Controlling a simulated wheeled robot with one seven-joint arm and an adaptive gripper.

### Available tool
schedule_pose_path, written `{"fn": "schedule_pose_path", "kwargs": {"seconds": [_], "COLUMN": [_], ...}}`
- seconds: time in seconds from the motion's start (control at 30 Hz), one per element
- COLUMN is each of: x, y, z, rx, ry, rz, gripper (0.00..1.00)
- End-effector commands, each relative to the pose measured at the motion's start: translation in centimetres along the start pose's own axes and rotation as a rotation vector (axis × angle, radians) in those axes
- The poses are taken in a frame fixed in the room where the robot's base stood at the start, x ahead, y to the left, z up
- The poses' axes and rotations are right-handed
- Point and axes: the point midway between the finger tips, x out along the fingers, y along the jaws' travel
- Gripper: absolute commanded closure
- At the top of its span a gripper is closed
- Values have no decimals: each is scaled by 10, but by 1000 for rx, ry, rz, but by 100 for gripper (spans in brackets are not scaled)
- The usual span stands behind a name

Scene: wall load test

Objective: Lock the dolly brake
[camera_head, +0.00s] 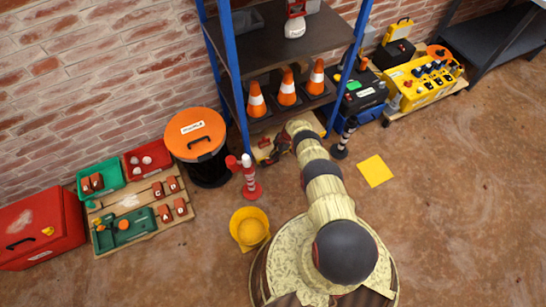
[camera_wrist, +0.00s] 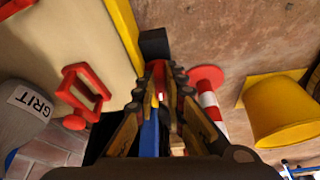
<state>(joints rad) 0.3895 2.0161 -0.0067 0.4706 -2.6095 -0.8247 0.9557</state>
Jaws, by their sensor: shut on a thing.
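A tan platform with a yellow edge (camera_wrist: 75,35), which looks like the dolly, fills the upper left of the wrist view. A tan board also shows under the shelf in the head view (camera_head: 263,129). A black block (camera_wrist: 154,44) sits at its edge, just beyond my fingertips. My gripper (camera_wrist: 160,85) is closed on a small red part (camera_wrist: 159,72), probably the brake lever; the fingers hide most of it. In the head view my gripper (camera_head: 272,152) is low by the shelf's front, partly hidden by my arm.
A red frame-like handle (camera_wrist: 82,92) and a grey GRIT sack (camera_wrist: 30,112) are left of my fingers. A red-white post (camera_head: 249,178) and yellow bucket (camera_head: 249,227) stand close by. A blue shelf post (camera_head: 231,75) rises nearby.

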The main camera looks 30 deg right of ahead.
Motion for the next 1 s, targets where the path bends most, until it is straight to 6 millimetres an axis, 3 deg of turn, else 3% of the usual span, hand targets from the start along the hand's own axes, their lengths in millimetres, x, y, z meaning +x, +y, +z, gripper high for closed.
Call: {"fn": "schedule_pose_path", "kwargs": {"seconds": [0.7, 0.73, 1.0], "x": [0, 0, 0], "y": [1, 1, 1], "z": [-2, -2, -1], "rx": [-48, -48, -47], "ry": [3, 3, 2], "rz": [-20, -21, -20], "gripper": [100, 87, 72]}}
